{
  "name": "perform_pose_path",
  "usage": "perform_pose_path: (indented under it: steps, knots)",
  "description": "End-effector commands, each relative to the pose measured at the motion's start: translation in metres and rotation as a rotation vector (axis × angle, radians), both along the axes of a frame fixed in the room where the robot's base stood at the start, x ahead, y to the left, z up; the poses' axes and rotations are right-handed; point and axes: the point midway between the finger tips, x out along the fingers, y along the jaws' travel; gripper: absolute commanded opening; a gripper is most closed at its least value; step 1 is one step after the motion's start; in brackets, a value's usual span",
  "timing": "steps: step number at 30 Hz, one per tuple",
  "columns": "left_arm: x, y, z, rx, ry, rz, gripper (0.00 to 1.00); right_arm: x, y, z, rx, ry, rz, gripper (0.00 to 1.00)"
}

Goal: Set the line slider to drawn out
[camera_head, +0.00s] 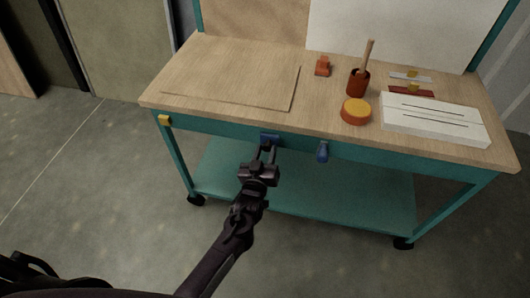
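My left gripper (268,148) is at the front edge of the workbench, its two fingers pointing at a small blue block (270,138) on the teal front rail. The fingers are parted, with a gap between them. Their tips meet the lower side of the block in the picture; whether they clamp it cannot be told. A second blue piece (323,152) hangs from the rail to the right, and a yellow piece (164,120) sits at the rail's left end. No label shows which piece is the line slider. My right gripper is not in view.
The wooden bench top (225,115) carries an orange block (322,66), a brown cup (358,84) with a stick, a round orange-yellow tin (356,111), two strips with yellow knobs and a white slotted box (435,118). A teal shelf (340,195) lies below. Floor in front is clear.

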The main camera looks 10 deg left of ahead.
Motion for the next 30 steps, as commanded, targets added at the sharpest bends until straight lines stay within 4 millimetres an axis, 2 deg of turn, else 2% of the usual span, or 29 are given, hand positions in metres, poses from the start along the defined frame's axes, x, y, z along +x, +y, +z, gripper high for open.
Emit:
perform_pose_path:
  steps: [1, 3, 4, 14, 24, 30]
  knots:
    - [0.000, 0.000, 0.000, 0.000, 0.001, 0.000, 0.40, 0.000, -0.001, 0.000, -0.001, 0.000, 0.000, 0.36]
    - [0.000, 0.000, 0.000, 0.000, 0.001, 0.000, 0.49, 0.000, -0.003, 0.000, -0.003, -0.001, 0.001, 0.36]
    - [0.000, 0.000, 0.000, 0.000, 0.001, 0.000, 0.50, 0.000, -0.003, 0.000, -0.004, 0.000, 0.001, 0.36]
    - [-0.005, 0.001, -0.001, 0.001, 0.003, 0.000, 0.50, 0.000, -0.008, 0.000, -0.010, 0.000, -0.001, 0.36]
    - [-0.059, 0.002, -0.002, 0.001, 0.003, 0.001, 0.50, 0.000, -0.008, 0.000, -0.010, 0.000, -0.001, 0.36]
    - [-0.077, 0.003, 0.000, 0.001, 0.001, 0.000, 0.50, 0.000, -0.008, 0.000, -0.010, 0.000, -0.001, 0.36]
